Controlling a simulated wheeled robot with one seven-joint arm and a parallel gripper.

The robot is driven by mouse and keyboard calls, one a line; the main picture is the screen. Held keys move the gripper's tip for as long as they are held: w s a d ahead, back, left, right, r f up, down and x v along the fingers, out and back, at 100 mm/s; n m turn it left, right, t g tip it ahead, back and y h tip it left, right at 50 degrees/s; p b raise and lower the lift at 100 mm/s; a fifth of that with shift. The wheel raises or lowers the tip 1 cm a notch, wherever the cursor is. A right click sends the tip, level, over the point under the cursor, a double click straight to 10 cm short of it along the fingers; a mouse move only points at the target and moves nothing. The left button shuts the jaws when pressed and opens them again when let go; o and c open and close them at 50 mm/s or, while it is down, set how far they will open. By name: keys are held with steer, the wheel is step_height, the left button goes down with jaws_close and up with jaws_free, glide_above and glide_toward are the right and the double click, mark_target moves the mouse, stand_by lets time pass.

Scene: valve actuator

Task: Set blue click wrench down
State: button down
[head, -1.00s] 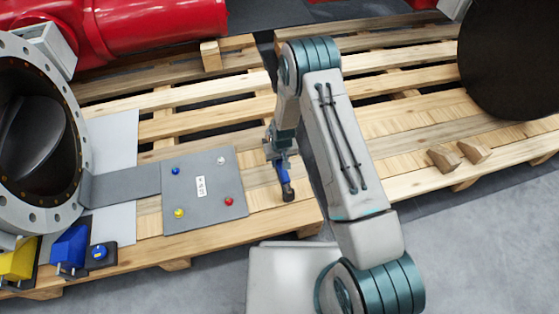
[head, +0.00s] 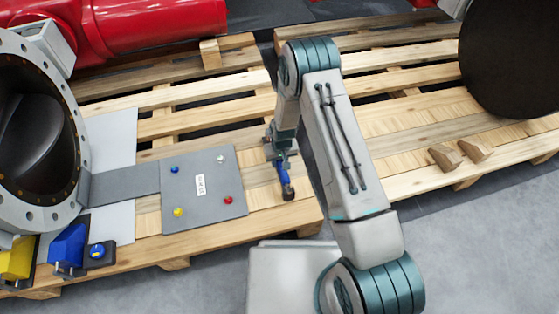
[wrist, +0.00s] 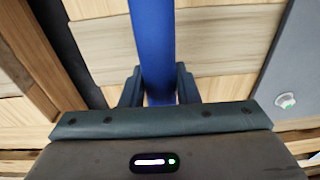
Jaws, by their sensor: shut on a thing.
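The blue click wrench (head: 282,174) is in my gripper (head: 277,152), over the wooden pallet just right of the grey plate. In the head view its dark end points toward the pallet's front edge. In the wrist view the blue wrench handle (wrist: 152,40) runs between the two fingers of my gripper (wrist: 158,88), which are shut on it. The wrench's other end is hidden by the gripper and arm. I cannot tell whether the wrench touches the pallet slats.
The grey plate (head: 205,205) with coloured knobs lies to the left. Wood wedges (head: 474,150) and a dark disc (head: 512,60) are right. Pallet slats (head: 400,125) between are bare.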

steer(key=shift+f+b, duration=0.35)
steer(key=shift+f, duration=0.15)
steer(key=c, duration=1)
jaws_free()
steer(key=r+p, duration=0.2)
steer(key=r, duration=0.2)
steer(key=r+p, duration=0.1)
steer(key=r, duration=0.4)
steer(key=s+r+p, duration=0.1)
steer(key=r+p, duration=0.1)
steer(key=r, duration=0.2)
steer(key=shift+d+r+p, duration=0.3)
steer(key=shift+d+r, duration=0.05)
steer(key=shift+r, duration=0.05)
